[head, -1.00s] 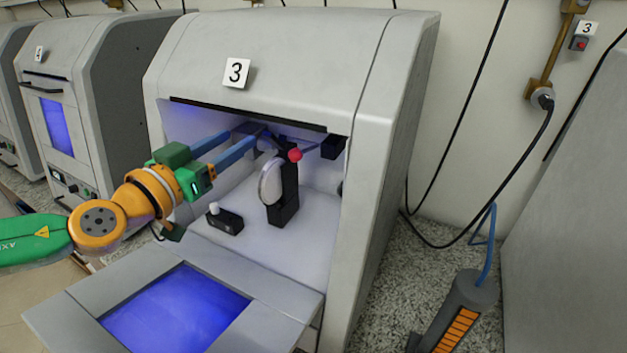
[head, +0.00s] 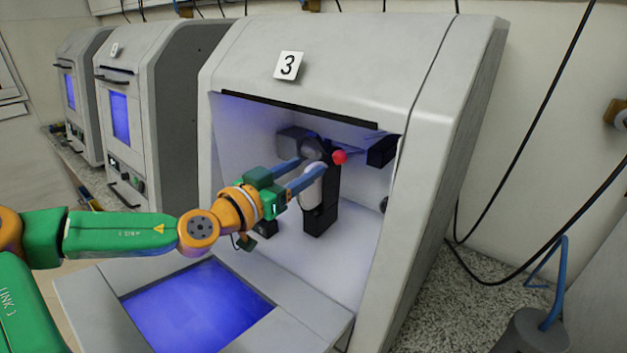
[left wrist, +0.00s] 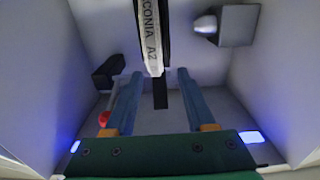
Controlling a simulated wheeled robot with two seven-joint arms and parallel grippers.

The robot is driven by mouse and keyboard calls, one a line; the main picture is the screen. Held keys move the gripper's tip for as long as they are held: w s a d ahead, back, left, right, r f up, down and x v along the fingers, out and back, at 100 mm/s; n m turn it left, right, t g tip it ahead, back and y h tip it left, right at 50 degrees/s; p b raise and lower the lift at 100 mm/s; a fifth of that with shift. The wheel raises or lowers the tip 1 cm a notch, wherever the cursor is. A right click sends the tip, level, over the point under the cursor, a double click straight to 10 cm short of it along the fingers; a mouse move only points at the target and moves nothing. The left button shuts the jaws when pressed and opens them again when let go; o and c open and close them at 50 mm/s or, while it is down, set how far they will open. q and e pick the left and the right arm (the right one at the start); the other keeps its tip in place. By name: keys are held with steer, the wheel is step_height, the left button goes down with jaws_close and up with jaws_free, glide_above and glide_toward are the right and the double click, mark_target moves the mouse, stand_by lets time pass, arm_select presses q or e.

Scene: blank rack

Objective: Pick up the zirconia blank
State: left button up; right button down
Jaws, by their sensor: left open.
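The zirconia blank (head: 312,190) is a pale disc on edge in a black holder (head: 321,220) with a red knob (head: 340,157), inside the open machine 3. In the left wrist view, the blank (left wrist: 151,38) shows its white rim with part of a "ZIRCONIA A2" label. My left gripper (head: 312,167) is open, with its blue fingers reaching into the chamber at the blank. In the left wrist view, the gripper (left wrist: 158,80) has one finger on each side of the blank's lower end, with gaps showing. A finger hides part of the disc in the head view. My right gripper is not in view.
The machine's lowered door (head: 195,305), with a blue window, lies below my left arm. The chamber walls and top edge surround the gripper. A grey block with a white stub (left wrist: 235,25) stands beside the blank. Similar closed machines stand to the left.

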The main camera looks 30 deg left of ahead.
mark_target(310, 167)
arm_select(q)
steer(key=shift+w+d+f, duration=0.2)
steer(key=shift+w+d, duration=0.05)
steer(key=shift+w, duration=0.35)
steer(key=shift+w+a, duration=0.1)
steer(key=shift+w, duration=1.05)
steer(key=shift+r, duration=0.1)
jaws_close()
